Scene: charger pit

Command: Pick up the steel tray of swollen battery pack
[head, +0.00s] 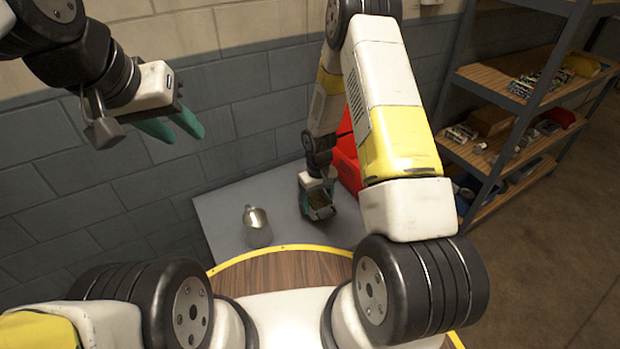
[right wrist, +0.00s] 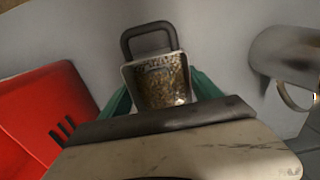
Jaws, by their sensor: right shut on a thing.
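The steel tray (right wrist: 127,76) shows in the right wrist view as a small squarish metal container with a dark loop handle on its far side. Its inside looks brown and speckled; I cannot make out a battery pack clearly. My right gripper (head: 318,208) is low over the grey surface, shut on the tray, with its teal fingers on either side. In the head view the tray is mostly hidden by the gripper, and I cannot tell whether it touches the surface. My left gripper (head: 171,127) is raised at the upper left, open and empty, its teal fingers apart.
A metal jug (head: 257,226) stands left of my right gripper; it also shows in the right wrist view (right wrist: 288,55). A red bin (head: 347,165) is close behind and right of the gripper. A loaded shelf rack (head: 500,130) stands at the right. A block wall closes the back.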

